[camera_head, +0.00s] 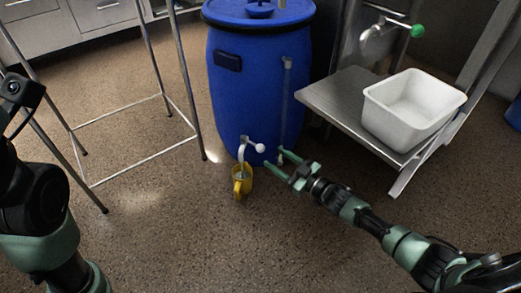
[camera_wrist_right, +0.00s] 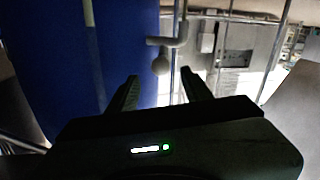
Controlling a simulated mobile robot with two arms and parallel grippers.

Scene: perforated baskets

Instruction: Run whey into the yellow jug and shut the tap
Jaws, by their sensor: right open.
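The yellow jug (camera_head: 240,185) stands upright on the floor at the foot of the blue barrel (camera_head: 245,95). The barrel's pale tap (camera_head: 244,145) is low on its front, with its spout directly above the jug and a white ball-ended handle (camera_head: 260,148) pointing right. I cannot tell whether whey is running or how full the jug is. My right gripper (camera_head: 273,157) is open and empty just right of the handle, apart from it.
A metal frame stand (camera_head: 140,166) is left of the barrel. At right, a metal table (camera_head: 335,100) carries a white tub (camera_head: 400,125), with a green-handled tap (camera_head: 417,31) above it. The speckled floor in front of the jug is clear.

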